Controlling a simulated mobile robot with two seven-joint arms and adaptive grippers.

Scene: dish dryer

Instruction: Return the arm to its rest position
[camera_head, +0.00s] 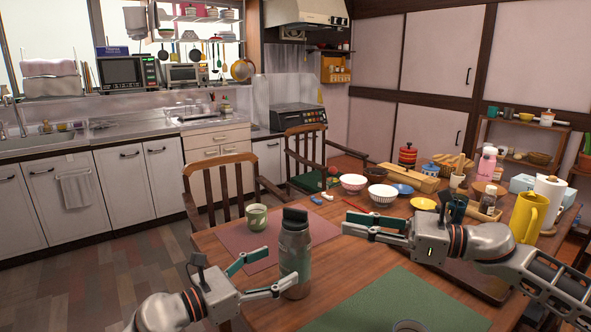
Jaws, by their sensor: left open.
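My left gripper (284,268) is at the lower middle, above the near left part of the wooden table (331,267). Its fingers are spread apart, with the tips at a grey-green bottle (294,240) with a dark lid. The lower finger crosses in front of the bottle's lower part; I cannot tell whether either finger touches it. The bottle stands upright. My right gripper (346,221) is over the table's middle, pointing left, with a gap between its fingers and nothing seen in it.
A green cup (257,217) stands on a reddish placemat (233,238). Bowls (382,195), a yellow pitcher (528,217) and a paper towel roll (547,199) crowd the table's far and right side. A green placemat (395,301) lies in front, mostly clear. Chairs (219,183) stand behind.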

